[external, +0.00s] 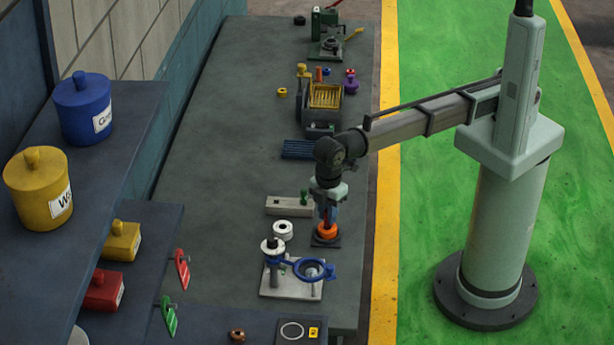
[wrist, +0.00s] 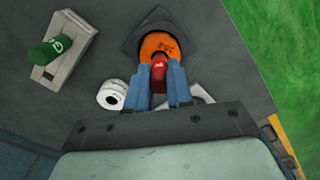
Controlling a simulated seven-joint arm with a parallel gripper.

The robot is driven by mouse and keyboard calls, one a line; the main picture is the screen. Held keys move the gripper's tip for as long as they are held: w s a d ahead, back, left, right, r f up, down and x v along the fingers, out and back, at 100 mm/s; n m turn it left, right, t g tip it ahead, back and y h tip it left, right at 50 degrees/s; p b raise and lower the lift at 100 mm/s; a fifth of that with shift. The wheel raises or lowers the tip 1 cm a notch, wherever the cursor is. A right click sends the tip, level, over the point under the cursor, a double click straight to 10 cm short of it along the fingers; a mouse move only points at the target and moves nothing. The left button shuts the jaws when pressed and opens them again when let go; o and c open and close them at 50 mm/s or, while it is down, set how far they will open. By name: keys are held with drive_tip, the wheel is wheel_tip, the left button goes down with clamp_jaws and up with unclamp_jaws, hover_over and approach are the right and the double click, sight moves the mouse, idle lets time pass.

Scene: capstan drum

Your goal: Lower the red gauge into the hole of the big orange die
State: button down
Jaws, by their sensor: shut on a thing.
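The big orange die (external: 326,231) sits on a dark square base (external: 324,242) near the right edge of the bench. In the wrist view the die (wrist: 158,46) lies just beyond my fingertips. My gripper (external: 327,212) points down over the die. In the wrist view it (wrist: 160,85) is shut on the red gauge (wrist: 158,75), between blue fingers. The gauge's lower end overlaps the die in the picture. The die's hole is hidden, so I cannot tell whether the gauge's tip is inside it or above it.
A white ring (external: 283,230) lies left of the die. A pale block with a green knob (external: 303,197) stands behind. A blue-ringed stand (external: 292,272) is in front. The bench (external: 225,190) is clear to the left.

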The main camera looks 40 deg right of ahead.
drive_tip(key=c, duration=0.9)
unclamp_jaws()
wheel_tip(320, 180, up, 14)
drive_tip(key=shift+f, duration=0.1)
idle(0.6)
